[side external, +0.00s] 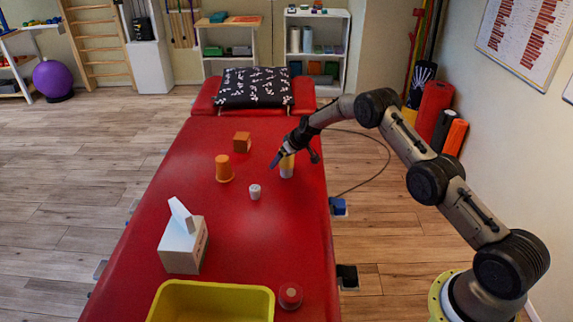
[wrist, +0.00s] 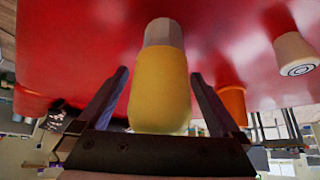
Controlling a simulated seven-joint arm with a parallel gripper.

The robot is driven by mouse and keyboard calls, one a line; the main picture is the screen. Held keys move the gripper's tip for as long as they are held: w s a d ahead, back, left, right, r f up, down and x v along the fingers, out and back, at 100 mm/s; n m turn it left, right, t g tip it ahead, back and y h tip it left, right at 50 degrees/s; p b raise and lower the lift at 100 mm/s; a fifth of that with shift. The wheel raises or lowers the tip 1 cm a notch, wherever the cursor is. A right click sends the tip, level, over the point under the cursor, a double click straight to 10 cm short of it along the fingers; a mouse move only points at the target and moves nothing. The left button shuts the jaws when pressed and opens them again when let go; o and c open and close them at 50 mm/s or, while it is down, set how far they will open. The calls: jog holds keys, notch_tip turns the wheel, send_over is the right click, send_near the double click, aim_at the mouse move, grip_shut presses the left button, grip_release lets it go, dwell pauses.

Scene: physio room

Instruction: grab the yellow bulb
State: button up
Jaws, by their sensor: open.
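The yellow bulb (wrist: 160,95) has a rounded yellow body and a pale grey end. In the side view the bulb (side external: 287,168) stands on the red table, pale end down, partly hidden by my gripper. My gripper (side external: 293,158) is at the bulb's upper part, reaching down from the right. In the wrist view the open fingers of my gripper (wrist: 160,75) lie one on each side of the yellow body, with visible gaps.
Left of the bulb are a white cylinder (side external: 255,193), an orange cup (side external: 223,170) and a brown cube (side external: 242,142). Nearer are a tissue box (side external: 182,248), a yellow tray (side external: 165,287) and a red round object (side external: 290,296). A patterned pillow (side external: 252,88) lies at the far end.

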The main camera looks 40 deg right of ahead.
grip_shut()
jog(key=shift+r, duration=0.1)
dwell(0.4)
jog(key=shift+r, duration=0.1)
